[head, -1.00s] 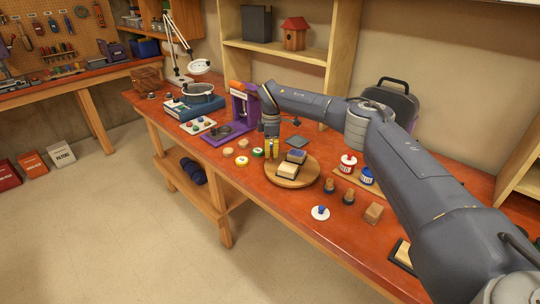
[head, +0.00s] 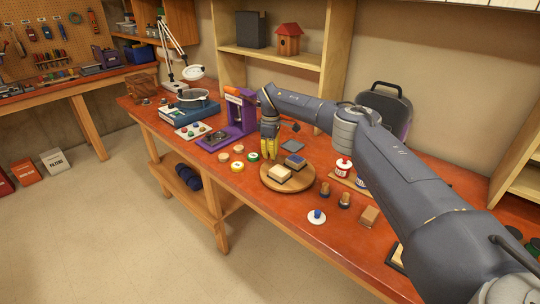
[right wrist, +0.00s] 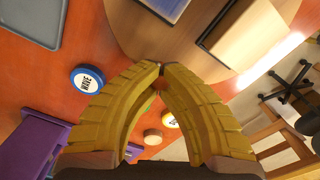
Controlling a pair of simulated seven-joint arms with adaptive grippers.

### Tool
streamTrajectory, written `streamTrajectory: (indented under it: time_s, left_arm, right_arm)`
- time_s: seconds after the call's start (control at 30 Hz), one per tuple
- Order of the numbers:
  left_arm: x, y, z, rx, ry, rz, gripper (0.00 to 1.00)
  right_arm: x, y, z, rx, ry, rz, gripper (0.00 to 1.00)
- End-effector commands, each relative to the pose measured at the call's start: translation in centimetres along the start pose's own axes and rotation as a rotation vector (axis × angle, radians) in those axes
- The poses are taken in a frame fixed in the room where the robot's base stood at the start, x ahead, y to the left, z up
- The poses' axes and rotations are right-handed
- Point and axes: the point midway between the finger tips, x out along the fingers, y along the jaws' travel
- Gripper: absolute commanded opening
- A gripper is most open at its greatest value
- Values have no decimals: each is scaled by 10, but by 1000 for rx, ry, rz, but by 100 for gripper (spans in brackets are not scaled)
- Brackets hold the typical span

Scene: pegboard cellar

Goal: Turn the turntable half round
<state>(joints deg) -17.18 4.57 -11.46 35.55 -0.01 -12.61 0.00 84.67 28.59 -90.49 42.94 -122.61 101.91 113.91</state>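The turntable (head: 305,184) is a round wooden disc on the red-brown bench. On it sit a cream-topped block (head: 279,172) and a blue-topped block (head: 295,161). My right gripper (head: 269,157) points down at the disc's back left edge. In the right wrist view its yellow fingers (right wrist: 162,67) meet at the tips, with no object seen between them. The tips overlap the rim of the turntable (right wrist: 145,35) there; whether they touch it I cannot tell. My left gripper is not in view.
A purple stand (head: 238,117) is left of the gripper. Several round lids, one yellow-edged (head: 237,167), lie left of the disc. A grey square plate (head: 292,145) lies behind it.

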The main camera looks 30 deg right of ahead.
Motion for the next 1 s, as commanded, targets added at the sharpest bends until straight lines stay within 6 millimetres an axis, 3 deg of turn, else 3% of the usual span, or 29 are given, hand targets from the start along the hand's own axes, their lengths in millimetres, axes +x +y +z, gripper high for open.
streamTrajectory:
  time_s: [0.53,0.87,1.0]
  left_arm:
    - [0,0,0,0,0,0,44]
    - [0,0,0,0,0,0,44]
    - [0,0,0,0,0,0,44]
  right_arm:
    - [-1,2,1,13,1,4,0]
    - [0,2,1,12,0,1,41]
    - [0,1,1,12,0,1,41]
